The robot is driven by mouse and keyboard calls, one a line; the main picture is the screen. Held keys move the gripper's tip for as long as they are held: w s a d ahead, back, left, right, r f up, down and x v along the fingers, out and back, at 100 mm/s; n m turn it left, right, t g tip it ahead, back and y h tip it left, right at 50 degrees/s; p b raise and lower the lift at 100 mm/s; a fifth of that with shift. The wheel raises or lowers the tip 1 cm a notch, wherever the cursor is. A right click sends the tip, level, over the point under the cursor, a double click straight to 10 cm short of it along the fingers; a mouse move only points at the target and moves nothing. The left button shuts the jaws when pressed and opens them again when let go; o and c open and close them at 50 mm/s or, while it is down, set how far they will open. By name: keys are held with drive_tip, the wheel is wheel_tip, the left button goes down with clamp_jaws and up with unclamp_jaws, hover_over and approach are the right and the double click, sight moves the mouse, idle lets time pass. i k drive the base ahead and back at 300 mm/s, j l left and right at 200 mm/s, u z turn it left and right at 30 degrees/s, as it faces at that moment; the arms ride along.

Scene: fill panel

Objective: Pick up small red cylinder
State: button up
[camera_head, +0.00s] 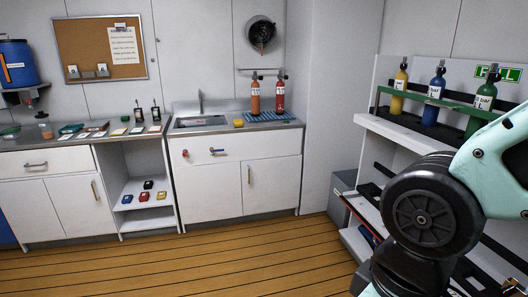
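A red cylinder (280,96) with a dark valve top stands upright on a blue mat on the counter, right of the sink, in the head view. A similar orange-red cylinder (255,97) stands upright just to its left, with a narrow gap between them. Both carry pale labels. My arm fills the right side of the view, well apart from both cylinders. My gripper cannot be made out in this view.
The blue mat (261,117) lies near the counter's right end. A yellow item (238,123) lies left of the mat, next to the sink (200,121). Yellow, blue and green cylinders stand in the right-hand rack (430,124). The wooden floor before the cabinets is clear.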

sight(279, 86)
drive_tip(key=i+l, duration=0.1)
drive_tip(key=i, duration=3.95)
drive_tip(key=j+u, duration=0.05)
drive_tip(key=j, duration=0.05)
